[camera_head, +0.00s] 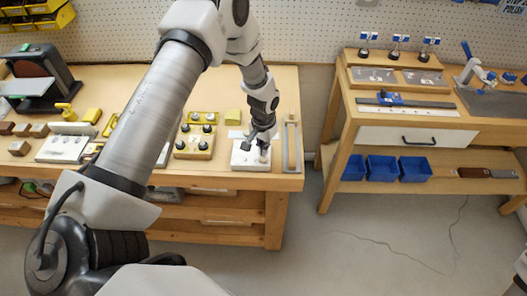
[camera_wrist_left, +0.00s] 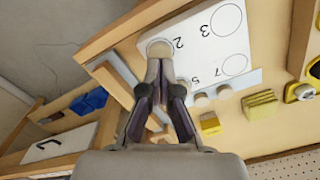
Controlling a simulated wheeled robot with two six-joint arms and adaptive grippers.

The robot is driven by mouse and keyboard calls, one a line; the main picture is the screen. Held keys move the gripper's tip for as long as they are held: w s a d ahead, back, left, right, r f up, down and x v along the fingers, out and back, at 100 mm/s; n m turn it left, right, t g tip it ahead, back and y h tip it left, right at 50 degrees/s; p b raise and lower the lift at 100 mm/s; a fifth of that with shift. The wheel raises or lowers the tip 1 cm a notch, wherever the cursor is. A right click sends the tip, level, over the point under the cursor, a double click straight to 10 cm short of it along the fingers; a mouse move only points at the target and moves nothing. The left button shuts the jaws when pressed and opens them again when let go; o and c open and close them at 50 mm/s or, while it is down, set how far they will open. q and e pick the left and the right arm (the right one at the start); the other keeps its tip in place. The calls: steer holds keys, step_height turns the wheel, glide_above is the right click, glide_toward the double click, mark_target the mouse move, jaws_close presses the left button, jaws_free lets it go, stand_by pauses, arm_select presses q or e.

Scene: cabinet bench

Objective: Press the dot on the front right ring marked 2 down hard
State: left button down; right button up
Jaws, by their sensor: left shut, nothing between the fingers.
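The white board (camera_head: 240,161) with printed rings lies near the front right corner of the left bench. My left gripper (camera_head: 263,150) is over its right part, pointing down. In the left wrist view the board (camera_wrist_left: 195,42) shows marks 3, 2, 7 and 5. The ring marked 2 (camera_wrist_left: 151,42) lies at the closed fingertips (camera_wrist_left: 160,50), which cover part of it. The fingers are shut with nothing between them. The dot inside is largely hidden, and I cannot tell whether the tips touch it. My right gripper is not in view.
A long wooden tray (camera_head: 291,145) stands just right of the board. A second bench (camera_head: 440,125) stands across a gap.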

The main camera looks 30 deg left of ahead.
arm_select(q)
steer(key=shift+f+b, duration=0.75)
steer(key=shift+f, duration=0.35)
stand_by(0.5)
steer(key=shift+s+f, duration=0.1)
stand_by(0.9)
steer(key=shift+p, duration=0.75)
stand_by(1.4)
step_height(320, 180, up, 2)
steer(key=shift+p, duration=0.8)
step_height(320, 180, up, 9)
steer(key=p, duration=0.7)
